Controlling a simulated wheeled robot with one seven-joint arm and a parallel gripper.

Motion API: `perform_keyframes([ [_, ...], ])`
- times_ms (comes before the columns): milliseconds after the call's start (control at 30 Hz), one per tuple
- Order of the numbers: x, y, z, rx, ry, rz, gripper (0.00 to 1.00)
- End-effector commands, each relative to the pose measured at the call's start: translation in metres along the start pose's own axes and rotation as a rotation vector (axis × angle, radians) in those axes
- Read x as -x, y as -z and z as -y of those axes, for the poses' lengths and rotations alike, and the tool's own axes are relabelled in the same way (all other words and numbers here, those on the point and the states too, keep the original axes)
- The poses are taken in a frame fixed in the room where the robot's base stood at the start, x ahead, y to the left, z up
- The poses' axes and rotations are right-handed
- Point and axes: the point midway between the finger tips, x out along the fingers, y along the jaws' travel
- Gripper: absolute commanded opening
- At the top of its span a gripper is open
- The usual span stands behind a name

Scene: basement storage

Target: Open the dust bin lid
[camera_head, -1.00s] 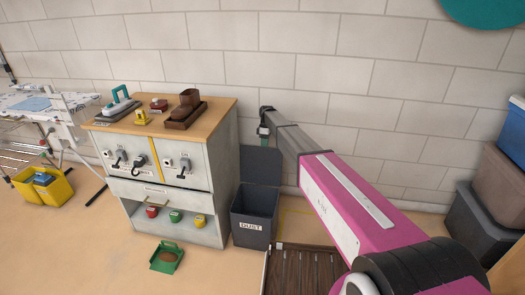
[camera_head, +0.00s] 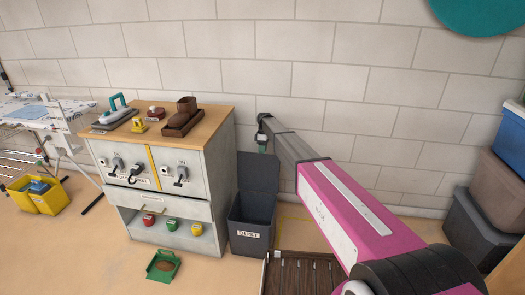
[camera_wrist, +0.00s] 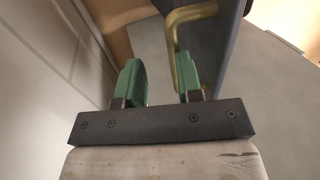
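The dust bin (camera_head: 250,222) is a dark grey box with a white DUST label, on the floor right of the cabinet. Its lid (camera_head: 259,172) stands upright at the back, so the bin's top is open. My gripper (camera_head: 262,146) is just above the lid's upper edge in the head view. In the wrist view, its green fingers (camera_wrist: 158,84) are apart with nothing visible between them. A brass handle (camera_wrist: 186,65) runs close by the right finger, beside a dark panel that looks like the lid (camera_wrist: 222,40). I cannot tell whether finger and handle touch.
A cabinet (camera_head: 165,210) with a wooden top stands directly left of the bin. A slatted brown mat (camera_head: 300,275) lies in front right. A green dustpan (camera_head: 163,266) is on the floor at left front. Stacked boxes (camera_head: 480,225) stand at far right. The wall is close behind.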

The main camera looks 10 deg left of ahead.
Motion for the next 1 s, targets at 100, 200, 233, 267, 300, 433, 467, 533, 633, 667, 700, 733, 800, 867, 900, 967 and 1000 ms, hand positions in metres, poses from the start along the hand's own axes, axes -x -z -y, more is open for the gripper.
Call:
perform_keyframes([
  [100, -0.031, 0.000, 0.009, -0.002, 0.023, 0.005, 0.38],
  [200, -0.031, 0.000, 0.010, -0.002, 0.024, 0.004, 0.38],
  [233, -0.031, 0.000, 0.011, -0.002, 0.024, 0.004, 0.38],
  [267, -0.031, 0.000, 0.011, -0.002, 0.024, 0.004, 0.38],
  [300, -0.031, 0.000, 0.011, -0.001, 0.024, 0.003, 0.38],
  [433, -0.031, 0.001, 0.012, -0.001, 0.025, 0.002, 0.38],
  [467, -0.031, 0.001, 0.012, -0.001, 0.024, 0.002, 0.38],
  [533, -0.031, 0.001, 0.012, -0.001, 0.024, 0.002, 0.38],
  [633, -0.031, 0.001, 0.012, 0.000, 0.024, 0.001, 0.38],
  [667, -0.031, 0.001, 0.012, 0.000, 0.024, 0.001, 0.38],
  [700, -0.030, 0.001, 0.012, 0.000, 0.023, 0.001, 0.38],
  [733, -0.029, 0.001, 0.012, 0.000, 0.023, 0.001, 0.38],
  [800, -0.024, 0.001, 0.012, 0.001, 0.022, 0.000, 0.38],
  [867, -0.017, 0.002, 0.012, 0.001, 0.021, -0.001, 0.38],
  [900, -0.011, 0.002, 0.012, 0.001, 0.020, -0.001, 0.38],
  [967, 0.000, 0.002, 0.012, 0.002, 0.018, -0.002, 0.38],
  [1000, 0.009, 0.002, 0.011, 0.002, 0.016, -0.003, 0.38],
])
